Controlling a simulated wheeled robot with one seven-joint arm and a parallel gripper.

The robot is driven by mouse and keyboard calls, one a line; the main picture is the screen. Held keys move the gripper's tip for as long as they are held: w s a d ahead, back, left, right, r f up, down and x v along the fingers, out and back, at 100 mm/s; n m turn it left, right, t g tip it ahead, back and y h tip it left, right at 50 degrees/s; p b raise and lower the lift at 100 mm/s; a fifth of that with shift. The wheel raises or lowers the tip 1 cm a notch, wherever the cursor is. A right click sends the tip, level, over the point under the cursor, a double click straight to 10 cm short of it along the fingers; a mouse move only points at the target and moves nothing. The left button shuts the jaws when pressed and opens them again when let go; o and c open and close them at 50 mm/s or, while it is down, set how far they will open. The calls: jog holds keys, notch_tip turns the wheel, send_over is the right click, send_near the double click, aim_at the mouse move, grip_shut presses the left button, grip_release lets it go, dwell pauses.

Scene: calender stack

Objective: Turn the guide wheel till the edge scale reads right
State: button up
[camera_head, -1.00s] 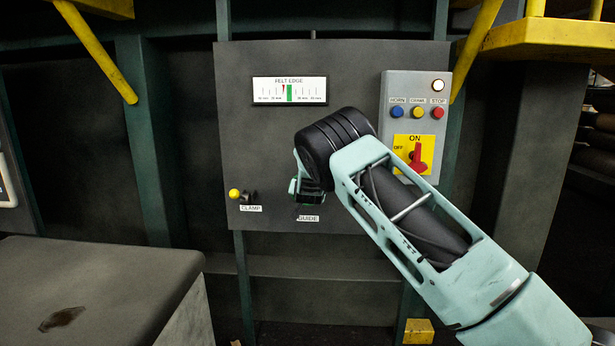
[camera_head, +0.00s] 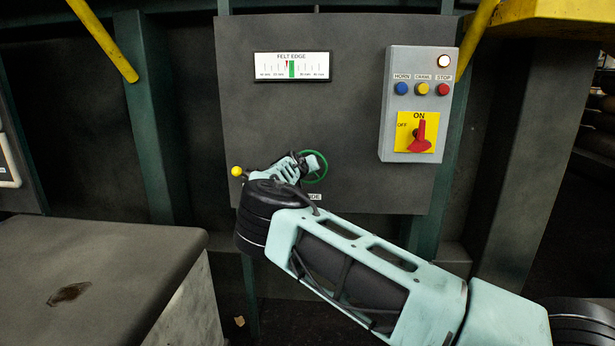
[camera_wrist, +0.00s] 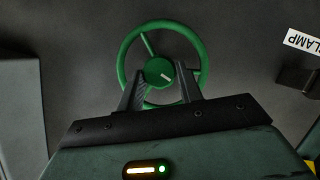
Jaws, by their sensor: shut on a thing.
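The green guide wheel (camera_head: 322,177) is on the grey panel, partly hidden behind my gripper in the head view. In the wrist view its round rim, spokes and hub (camera_wrist: 156,70) show, with a pale mark on the hub. My gripper (camera_wrist: 159,76) is shut on the wheel, one finger on each side of the hub. In the head view my gripper (camera_head: 307,164) comes at it from the lower left. The felt edge scale (camera_head: 310,67) is high on the panel. Its red pointer (camera_head: 286,66) stands just left of the green band (camera_head: 292,69).
A yellow-knobbed clamp lever (camera_head: 237,171) is left of the wheel. In the wrist view, the CLAMP label (camera_wrist: 303,42) is at upper right. A switch box (camera_head: 413,110) with buttons and a red switch at ON is right. A grey block (camera_head: 90,265) fills the lower left.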

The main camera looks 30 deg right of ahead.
jog(key=shift+f, duration=0.15)
dwell(0.4)
jog(key=o, duration=1)
jog(key=b+v, duration=0.3)
jog(key=v, duration=1.4)
jog(key=shift+a, duration=0.25)
